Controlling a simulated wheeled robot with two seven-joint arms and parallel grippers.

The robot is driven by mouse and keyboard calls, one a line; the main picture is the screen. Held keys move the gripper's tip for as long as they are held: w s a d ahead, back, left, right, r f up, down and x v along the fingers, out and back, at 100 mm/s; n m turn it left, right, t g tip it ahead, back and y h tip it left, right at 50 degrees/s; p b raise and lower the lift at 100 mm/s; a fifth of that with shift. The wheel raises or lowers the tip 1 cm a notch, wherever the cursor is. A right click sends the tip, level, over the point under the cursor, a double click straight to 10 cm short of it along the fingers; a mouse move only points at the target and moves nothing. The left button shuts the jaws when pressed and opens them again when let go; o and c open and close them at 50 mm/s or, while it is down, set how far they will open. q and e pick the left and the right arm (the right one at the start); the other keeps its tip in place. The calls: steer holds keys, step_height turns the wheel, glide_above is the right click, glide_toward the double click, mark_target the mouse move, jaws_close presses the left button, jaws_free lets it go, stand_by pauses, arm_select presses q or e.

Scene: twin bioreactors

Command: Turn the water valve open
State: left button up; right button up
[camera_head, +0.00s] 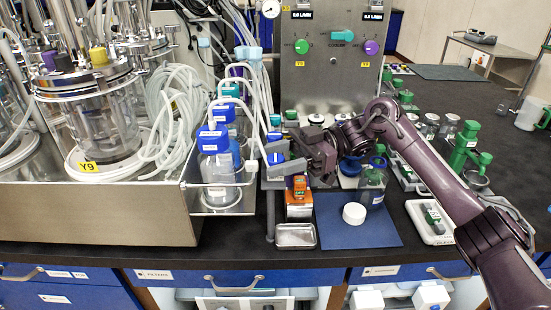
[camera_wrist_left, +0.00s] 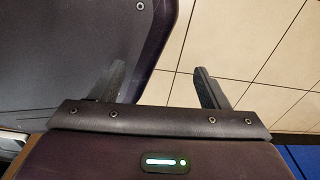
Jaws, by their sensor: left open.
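I cannot tell for sure which part is the water valve. The grey control panel (camera_head: 330,85) at the back carries a green knob (camera_head: 302,46), a teal handle (camera_head: 342,36) lying level, and a purple knob (camera_head: 371,47). My right gripper (camera_head: 271,161) reaches left below the panel. Its grey fingers are on either side of a small blue part (camera_head: 276,158) beside the steel tray's right end; whether they touch it is unclear. My left gripper (camera_wrist_left: 162,82) shows only in the left wrist view, open and empty above a tiled floor.
Glass bioreactors (camera_head: 95,115) and coiled tubing stand in the steel tray (camera_head: 90,210) on the left. An orange device (camera_head: 297,190), a metal dish (camera_head: 295,236) and a blue mat (camera_head: 345,232) lie in front.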

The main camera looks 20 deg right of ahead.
mark_target(283, 158)
steer(key=shift+w+d+f+b, duration=0.1)
steer(key=shift+d+b, duration=0.2)
steer(key=shift+d, duration=0.3)
steer(key=d, duration=0.1)
steer(key=d+b, duration=0.1)
steer(key=d, duration=0.2)
steer(key=shift+w+d+b, duration=0.15)
steer(key=shift+w+b, duration=0.15)
steer(key=shift+b, duration=0.1)
steer(key=shift+d, duration=0.4)
arm_select(q)
steer(key=w+d, duration=0.1)
steer(key=w, duration=0.6)
steer(key=shift+d+r+b, duration=0.15)
steer(key=shift+d+b, duration=0.05)
steer(key=shift+b, duration=0.25)
arm_select(e)
steer(key=shift+w+d, duration=0.1)
steer(key=shift+d, duration=0.65)
arm_select(q)
steer(key=shift+w, duration=0.1)
